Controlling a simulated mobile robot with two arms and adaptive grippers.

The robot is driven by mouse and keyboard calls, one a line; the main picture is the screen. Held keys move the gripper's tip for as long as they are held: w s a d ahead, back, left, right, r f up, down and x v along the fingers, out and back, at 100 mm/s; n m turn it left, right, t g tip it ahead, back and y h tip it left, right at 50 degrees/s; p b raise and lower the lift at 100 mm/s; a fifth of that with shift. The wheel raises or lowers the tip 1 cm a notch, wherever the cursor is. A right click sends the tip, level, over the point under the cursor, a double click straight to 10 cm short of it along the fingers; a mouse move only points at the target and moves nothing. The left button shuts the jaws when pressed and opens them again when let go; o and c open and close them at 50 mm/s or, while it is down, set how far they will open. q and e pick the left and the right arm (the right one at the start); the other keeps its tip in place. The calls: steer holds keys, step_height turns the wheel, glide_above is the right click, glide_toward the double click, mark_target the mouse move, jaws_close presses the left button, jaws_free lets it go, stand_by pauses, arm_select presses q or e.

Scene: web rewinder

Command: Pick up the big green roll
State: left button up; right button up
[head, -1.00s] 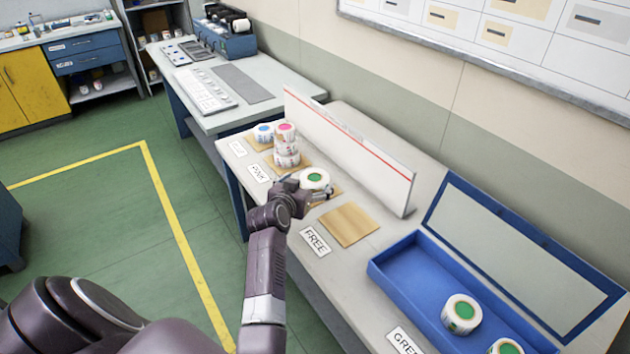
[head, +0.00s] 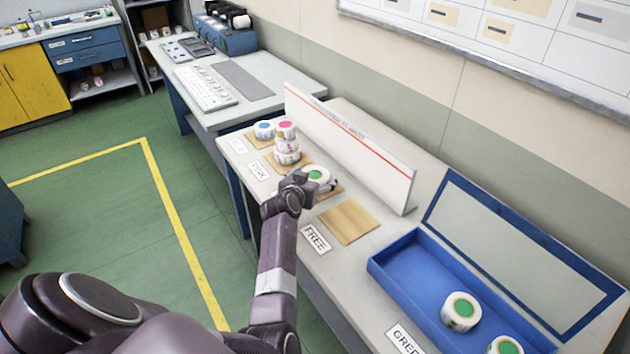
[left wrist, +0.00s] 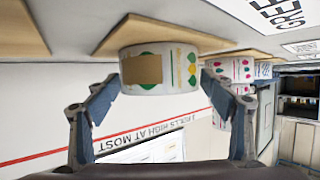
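A white roll with a green core ring (head: 318,175) stands upright on a wooden pad in the row on the table. It also shows in the left wrist view (left wrist: 180,68), upside down, with a tan patch and coloured marks on its side. My left gripper (head: 308,186) is at this roll, covering part of its near side. In the left wrist view its two fingers (left wrist: 158,84) are spread, one on each side of the roll; I cannot tell whether the tips touch it. My right gripper is not in view.
A pink-cored stack (head: 286,141) and a blue-cored roll (head: 264,130) stand farther back. An empty wooden pad (head: 349,221) lies by the FREE label. A blue tray (head: 392,286) holds green-cored rolls (head: 461,311). A white upright panel (head: 360,150) stands behind the row.

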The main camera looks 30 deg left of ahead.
arm_select(q)
steer(key=c, duration=1)
steer(key=shift+c, duration=0.4)
steer(key=shift+r, duration=0.2)
